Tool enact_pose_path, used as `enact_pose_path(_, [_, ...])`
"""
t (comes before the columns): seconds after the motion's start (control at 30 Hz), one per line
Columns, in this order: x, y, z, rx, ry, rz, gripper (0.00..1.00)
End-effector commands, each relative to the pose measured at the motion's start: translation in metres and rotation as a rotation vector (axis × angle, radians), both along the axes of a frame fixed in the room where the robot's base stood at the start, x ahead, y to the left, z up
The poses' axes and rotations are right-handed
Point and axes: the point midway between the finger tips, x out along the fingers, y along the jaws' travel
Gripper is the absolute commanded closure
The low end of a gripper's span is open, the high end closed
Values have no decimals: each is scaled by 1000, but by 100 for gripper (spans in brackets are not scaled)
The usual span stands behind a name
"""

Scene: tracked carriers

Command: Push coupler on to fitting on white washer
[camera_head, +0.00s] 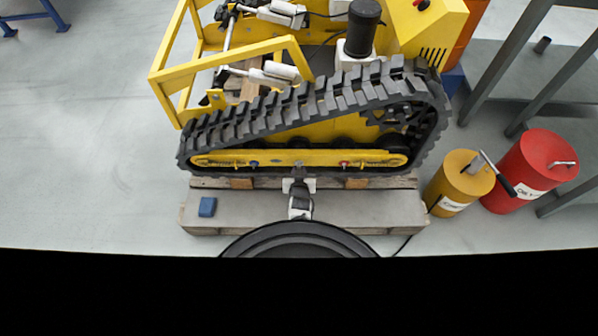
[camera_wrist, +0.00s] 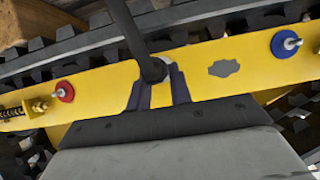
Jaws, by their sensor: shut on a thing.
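The yellow side beam (camera_head: 225,158) of the tracked carrier crosses the head view. In the wrist view, a fitting on a red washer (camera_wrist: 65,91) is at left and one on a blue washer (camera_wrist: 286,43) at right. My gripper (camera_wrist: 158,90) is between them, its fingers shut on the dark coupler (camera_wrist: 152,68) with a black hose (camera_wrist: 124,22) rising from it. In the head view, my gripper (camera_head: 299,181) is at the middle of the beam. The white washer is not clearly visible; the gripper and coupler cover that area. I cannot tell whether the coupler touches a fitting.
The black rubber track (camera_head: 290,108) runs above and around the beam. A pallet (camera_head: 375,210) lies below, with a blue block (camera_head: 207,207) on its left. A yellow canister (camera_head: 458,183) and red canister (camera_head: 537,170) stand at right.

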Motion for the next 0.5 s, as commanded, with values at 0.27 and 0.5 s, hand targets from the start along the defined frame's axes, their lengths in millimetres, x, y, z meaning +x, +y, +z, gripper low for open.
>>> enact_pose_path(0.27, [2, 0, 0, 0, -1, 0, 100])
enact_pose_path(0.5, [8, 0, 1, -1, -2, 0, 100])
